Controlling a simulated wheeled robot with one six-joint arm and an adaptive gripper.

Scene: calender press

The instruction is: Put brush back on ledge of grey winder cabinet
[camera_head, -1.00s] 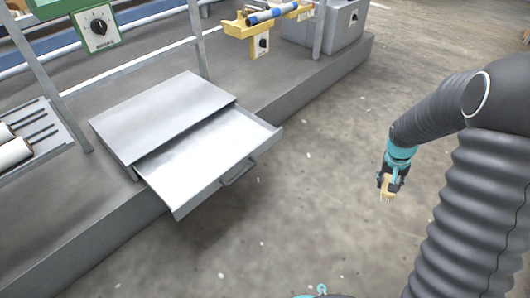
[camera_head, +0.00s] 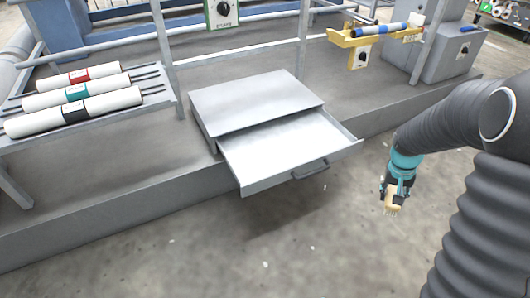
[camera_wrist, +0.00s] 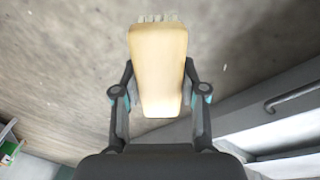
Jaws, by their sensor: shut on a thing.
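My gripper (camera_head: 396,190) is shut on the brush (camera_head: 391,204), holding it over the bare floor at the right. In the wrist view the pale wooden brush (camera_wrist: 158,75) sits between both fingers of my gripper (camera_wrist: 159,92), with light bristles at its far end. A grey cabinet with a black dial (camera_head: 436,48) stands on the plinth at the upper right, which I take for the winder cabinet. It is well apart from my gripper. Its ledge is not clearly distinguishable from here.
An open grey drawer (camera_head: 247,176) juts over the plinth edge towards the floor. A yellow bracket (camera_head: 345,41) holds a blue-and-silver roll left of the cabinet. A rack (camera_head: 26,147) with white rolls stands at left. The floor in front is clear.

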